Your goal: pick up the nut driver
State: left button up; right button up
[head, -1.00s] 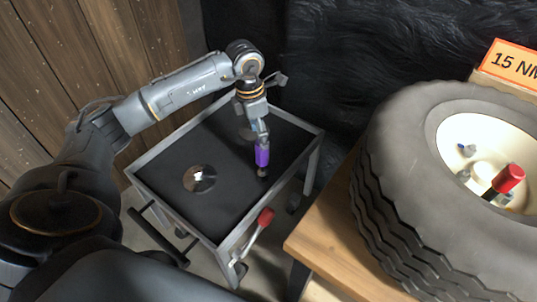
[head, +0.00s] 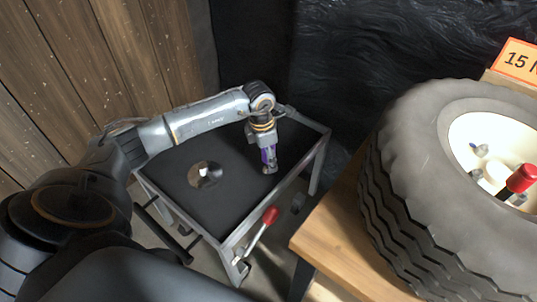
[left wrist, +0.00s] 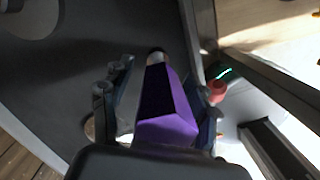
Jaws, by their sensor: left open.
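The nut driver has a purple faceted handle (head: 266,156) and stands roughly upright on the dark cart top, near its right edge. In the left wrist view the purple handle (left wrist: 166,105) lies between the two fingers, with a metallic end beyond it. My left gripper (head: 270,166) is open and lowered around the handle from above. The wrist view shows a finger on each side of the handle; whether they touch it I cannot tell. The fingers hide part of the tool in the head view. My right gripper is not in view.
A round metal disc (head: 204,176) lies on the cart top (head: 218,209). A red-knobbed lever (head: 269,216) sticks out at the cart's front right. A large tire (head: 402,155) with a red-handled tool (head: 521,178) in its hub rests on a wooden table (head: 330,245).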

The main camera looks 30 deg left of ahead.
pick_arm(q)
grip_shut()
jog(key=shift+r, duration=0.1)
